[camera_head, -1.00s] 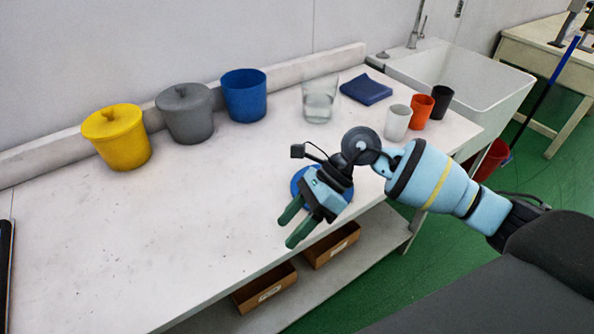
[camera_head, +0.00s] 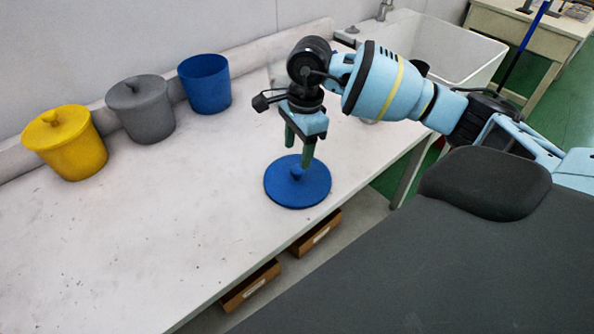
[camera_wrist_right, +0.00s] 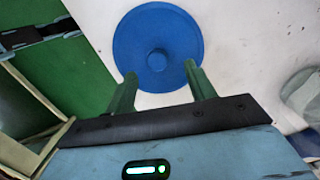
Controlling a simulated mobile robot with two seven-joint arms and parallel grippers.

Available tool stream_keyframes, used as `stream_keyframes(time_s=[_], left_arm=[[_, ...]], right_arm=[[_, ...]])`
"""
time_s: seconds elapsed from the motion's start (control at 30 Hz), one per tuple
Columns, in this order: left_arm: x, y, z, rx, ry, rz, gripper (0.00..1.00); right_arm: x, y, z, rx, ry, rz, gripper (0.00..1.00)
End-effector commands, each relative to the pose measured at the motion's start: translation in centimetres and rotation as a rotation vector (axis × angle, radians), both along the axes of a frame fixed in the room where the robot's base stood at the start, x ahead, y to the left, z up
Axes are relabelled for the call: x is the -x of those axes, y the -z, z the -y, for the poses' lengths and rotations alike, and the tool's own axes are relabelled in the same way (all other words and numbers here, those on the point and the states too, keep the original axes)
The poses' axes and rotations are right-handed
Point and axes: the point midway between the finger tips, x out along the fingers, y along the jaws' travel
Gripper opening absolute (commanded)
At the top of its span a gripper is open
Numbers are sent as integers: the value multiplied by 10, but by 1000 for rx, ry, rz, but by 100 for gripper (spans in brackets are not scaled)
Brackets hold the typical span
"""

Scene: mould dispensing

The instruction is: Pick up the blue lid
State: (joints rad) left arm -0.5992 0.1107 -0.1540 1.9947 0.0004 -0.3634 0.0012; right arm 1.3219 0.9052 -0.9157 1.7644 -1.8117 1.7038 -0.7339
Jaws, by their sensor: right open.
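The blue lid (camera_head: 297,189) lies flat on the white table near its front edge, with its small round knob upward. In the right wrist view the lid (camera_wrist_right: 150,28) lies just ahead of the fingertips, its knob in line with the gap between them. My right gripper (camera_head: 299,160) is open and empty, pointing down just above the lid. In the head view one fingertip shows close to the knob; I cannot tell whether it touches. In the right wrist view the two green fingers (camera_wrist_right: 160,76) are well apart. My left gripper is not in view.
A lidless blue pot (camera_head: 207,88), a lidded grey pot (camera_head: 148,112) and a lidded yellow pot (camera_head: 70,148) stand along the back of the table. A sink (camera_head: 450,52) is at the right. The table's left and middle are clear.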

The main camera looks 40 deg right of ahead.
Motion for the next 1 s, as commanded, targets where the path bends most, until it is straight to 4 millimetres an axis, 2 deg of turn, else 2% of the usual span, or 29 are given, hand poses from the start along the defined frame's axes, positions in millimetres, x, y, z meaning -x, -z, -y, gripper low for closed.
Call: stream_keyframes(time_s=[0.17, 0.53, 0.8, 0.87, 1.0], left_arm=[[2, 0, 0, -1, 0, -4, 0], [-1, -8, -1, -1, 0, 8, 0], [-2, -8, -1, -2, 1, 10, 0], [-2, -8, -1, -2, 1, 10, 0], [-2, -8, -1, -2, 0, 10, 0]], right_arm=[[1, 5, 0, -1, 0, 0, 55], [6, 49, -3, -1, 0, 0, 55], [6, 53, -3, -1, -1, 1, 55], [6, 53, -3, -1, -1, 1, 50], [6, 53, -3, -2, 0, 1, 31]])
